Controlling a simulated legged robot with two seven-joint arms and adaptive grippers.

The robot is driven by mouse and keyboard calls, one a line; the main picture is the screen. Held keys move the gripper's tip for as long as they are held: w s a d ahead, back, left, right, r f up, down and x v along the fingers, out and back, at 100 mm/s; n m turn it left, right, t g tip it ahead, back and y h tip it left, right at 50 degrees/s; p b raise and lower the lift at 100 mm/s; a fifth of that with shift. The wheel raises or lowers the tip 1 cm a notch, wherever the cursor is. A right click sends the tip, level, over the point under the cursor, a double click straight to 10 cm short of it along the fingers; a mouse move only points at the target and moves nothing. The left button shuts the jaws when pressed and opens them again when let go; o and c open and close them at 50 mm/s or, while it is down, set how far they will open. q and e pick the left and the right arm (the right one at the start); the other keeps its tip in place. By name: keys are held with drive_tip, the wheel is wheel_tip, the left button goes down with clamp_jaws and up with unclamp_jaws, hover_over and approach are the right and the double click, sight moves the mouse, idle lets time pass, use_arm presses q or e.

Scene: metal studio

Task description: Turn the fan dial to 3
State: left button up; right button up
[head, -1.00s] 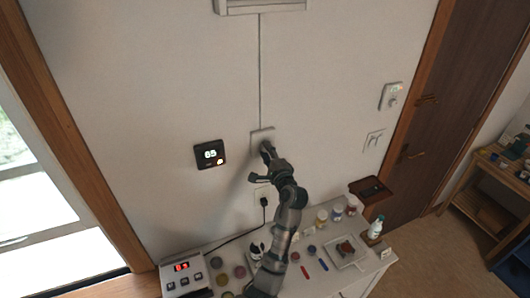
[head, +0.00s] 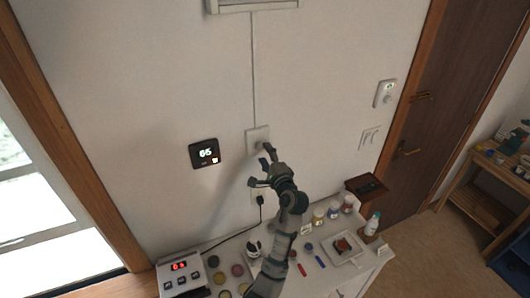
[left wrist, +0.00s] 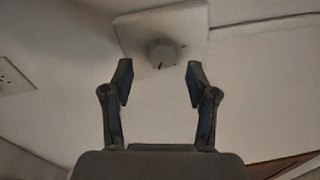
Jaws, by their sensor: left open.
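The fan dial is a round grey knob (left wrist: 162,53) with a small red mark, on a pale square wall plate (left wrist: 135,28). In the head view the plate (head: 252,134) is on the wall, below a thin vertical cable; the dial is partly hidden by my gripper. My left gripper (head: 262,164) is just in front of and below the plate. In the left wrist view its two fingers (left wrist: 159,83) are spread apart, with the knob beyond and between their tips, apparently not touched. I cannot read any numbers around the dial. My right gripper is not seen.
A black thermostat display (head: 205,154) is left of the plate. A white wall control (head: 385,93) and switches (head: 369,138) are to the right. Below, a white table (head: 330,276) holds jars, a small tray and a box with a red display (head: 181,274).

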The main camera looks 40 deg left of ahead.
use_arm(q)
drive_tip(key=v, duration=1)
drive_tip(key=shift+w+d, duration=0.2)
drive_tip(key=shift+w, duration=0.1)
drive_tip(key=shift+a+f, duration=0.2)
drive_tip(key=shift+a, duration=0.15)
drive_tip(key=shift+f, duration=0.1)
